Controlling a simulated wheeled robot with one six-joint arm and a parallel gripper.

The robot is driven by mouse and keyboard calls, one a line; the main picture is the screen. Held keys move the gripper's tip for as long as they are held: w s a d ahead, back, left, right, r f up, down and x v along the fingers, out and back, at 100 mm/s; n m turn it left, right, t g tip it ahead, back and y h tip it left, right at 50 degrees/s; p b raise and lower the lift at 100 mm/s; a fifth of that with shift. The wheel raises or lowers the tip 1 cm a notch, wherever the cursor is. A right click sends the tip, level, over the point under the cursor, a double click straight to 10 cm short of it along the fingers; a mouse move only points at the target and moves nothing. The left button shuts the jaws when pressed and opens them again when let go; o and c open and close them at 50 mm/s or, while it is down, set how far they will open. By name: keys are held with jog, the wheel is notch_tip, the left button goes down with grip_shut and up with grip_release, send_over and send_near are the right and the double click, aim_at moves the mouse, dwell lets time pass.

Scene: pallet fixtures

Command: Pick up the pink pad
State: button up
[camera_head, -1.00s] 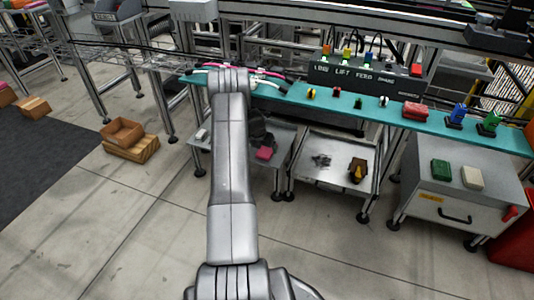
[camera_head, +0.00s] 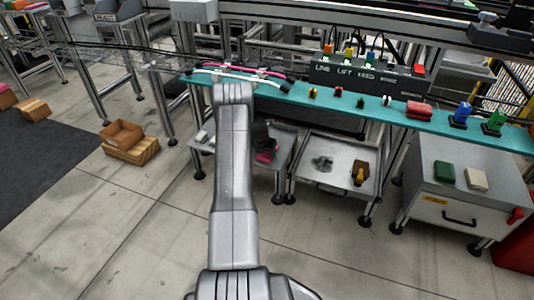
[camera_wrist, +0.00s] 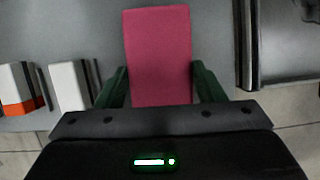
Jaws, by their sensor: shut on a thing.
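The pink pad (camera_wrist: 160,55) is a flat block in the middle of the wrist view, between the two dark green fingers of my gripper (camera_wrist: 161,88). The fingers are shut on its sides near its lower end. In the head view the pad (camera_head: 266,156) shows in part on the grey cart (camera_head: 287,142), just right of my arm. My gripper (camera_head: 262,143) is a dark shape there, partly hidden behind my arm. I cannot tell whether the pad touches the cart top.
A white block and an orange-and-white block (camera_wrist: 18,88) lie left of the pad in the wrist view. A second cart (camera_head: 318,181) stands to the right, with a grey cabinet (camera_head: 463,205) beyond. The teal shelf (camera_head: 320,102) runs above the carts.

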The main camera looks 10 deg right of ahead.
aim_at(265, 155)
jog(key=shift+r+p, duration=0.35)
jog(key=shift+r, duration=0.2)
jog(key=p+v, duration=0.1)
jog(key=v, duration=0.1)
jog(key=shift+r+p, duration=0.35)
jog(key=shift+r, duration=0.1)
jog(key=s+a+b, duration=0.5)
jog(key=s+a, duration=0.5)
jog(key=s, duration=0.3)
jog(key=shift+s+a+f, duration=0.15)
jog(key=shift+s+a, duration=0.05)
jog(key=shift+s, duration=0.2)
